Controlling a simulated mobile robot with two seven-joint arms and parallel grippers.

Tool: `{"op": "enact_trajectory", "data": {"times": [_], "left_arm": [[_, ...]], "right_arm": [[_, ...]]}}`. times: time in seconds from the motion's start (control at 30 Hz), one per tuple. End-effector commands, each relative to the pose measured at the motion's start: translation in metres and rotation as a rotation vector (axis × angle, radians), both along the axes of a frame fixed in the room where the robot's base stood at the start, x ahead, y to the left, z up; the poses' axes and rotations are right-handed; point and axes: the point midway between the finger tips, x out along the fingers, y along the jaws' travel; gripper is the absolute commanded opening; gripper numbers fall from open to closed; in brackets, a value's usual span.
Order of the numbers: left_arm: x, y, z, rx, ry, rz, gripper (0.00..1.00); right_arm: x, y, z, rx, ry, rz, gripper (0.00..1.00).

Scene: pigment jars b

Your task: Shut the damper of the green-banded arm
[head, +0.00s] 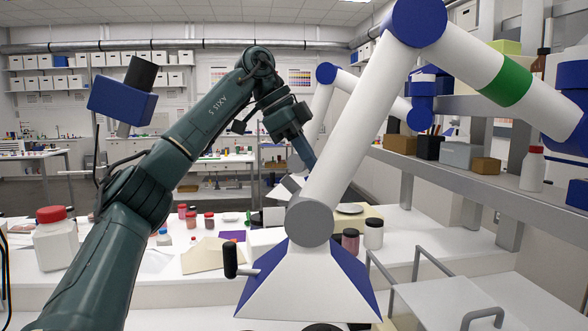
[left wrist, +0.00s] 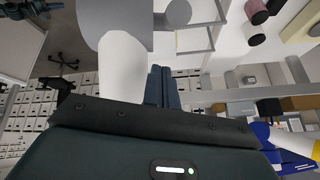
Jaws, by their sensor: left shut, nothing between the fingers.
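The green-banded arm (head: 505,80) is white with blue joints and slants down to a grey knuckle (head: 309,220) above a white and blue hood (head: 310,285). A black damper handle (head: 230,260) stands upright on a short rod at the hood's left. My left gripper (head: 309,160) is shut and empty, above and beyond the handle, apart from it. It appears close to the white tube; contact cannot be told. In the left wrist view its shut fingers (left wrist: 160,86) are beside a white tube (left wrist: 122,65). My right gripper is out of view.
A second white arm with blue joints (head: 326,73) hangs behind. Red-capped jars (head: 55,236) and pale sheets (head: 215,256) occupy the white bench. Dark jars (head: 350,240) stand right of the hood. A shelf with boxes (head: 402,144) runs along the right.

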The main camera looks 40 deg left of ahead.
Motion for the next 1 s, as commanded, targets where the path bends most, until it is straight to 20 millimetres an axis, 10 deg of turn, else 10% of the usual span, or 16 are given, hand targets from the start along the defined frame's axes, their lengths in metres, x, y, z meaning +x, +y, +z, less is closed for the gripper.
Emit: {"op": "enact_trajectory", "data": {"times": [1.0], "left_arm": [[-0.012, 0.027, -0.026, -0.086, -0.069, 0.004, 0.0]], "right_arm": [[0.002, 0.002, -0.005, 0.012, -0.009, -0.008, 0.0]]}}
